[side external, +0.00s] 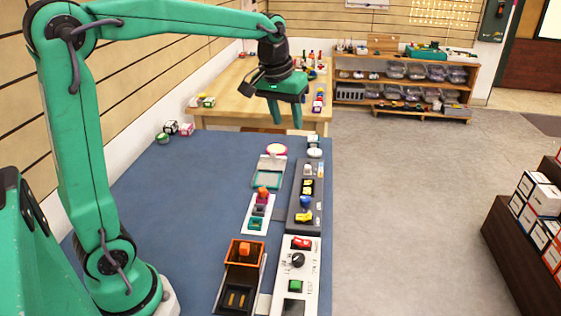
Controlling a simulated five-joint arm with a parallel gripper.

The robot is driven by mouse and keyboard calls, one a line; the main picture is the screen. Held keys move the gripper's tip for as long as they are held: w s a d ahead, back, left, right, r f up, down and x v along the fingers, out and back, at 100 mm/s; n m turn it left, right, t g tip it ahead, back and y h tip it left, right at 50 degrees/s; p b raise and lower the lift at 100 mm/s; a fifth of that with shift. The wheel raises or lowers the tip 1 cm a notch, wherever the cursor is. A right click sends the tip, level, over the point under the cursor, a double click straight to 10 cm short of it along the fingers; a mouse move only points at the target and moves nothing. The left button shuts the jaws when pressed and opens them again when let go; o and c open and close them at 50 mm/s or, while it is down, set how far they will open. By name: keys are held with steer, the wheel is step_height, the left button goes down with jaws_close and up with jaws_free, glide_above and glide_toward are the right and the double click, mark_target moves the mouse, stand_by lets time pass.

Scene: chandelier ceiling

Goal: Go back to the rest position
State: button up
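My green arm reaches from the left across the top of the side external view. My gripper (286,114) hangs with its fingers pointing down, above the far edge of the blue table (180,215). The two green fingers are apart, with a visible gap and nothing between them. They touch nothing that I can see.
On the table's right side stand a panel with buttons and a knob (297,260), a grey panel (305,197), and an orange-rimmed box (243,250). Small boxes (186,129) sit at the far left corner. A wooden table (235,95) stands behind. The table's middle is clear.

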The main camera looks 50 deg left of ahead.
steer(key=s+d+f+m+t, duration=0.1)
steer(key=s+d+f+m, duration=0.1)
steer(key=s, duration=0.8)
steer(key=s+d+f+m+t, duration=0.1)
steer(key=s+d+f+m, duration=0.1)
steer(key=s, duration=0.8)
steer(key=shift+s+d+t, duration=0.3)
steer(key=shift+d, duration=0.3)
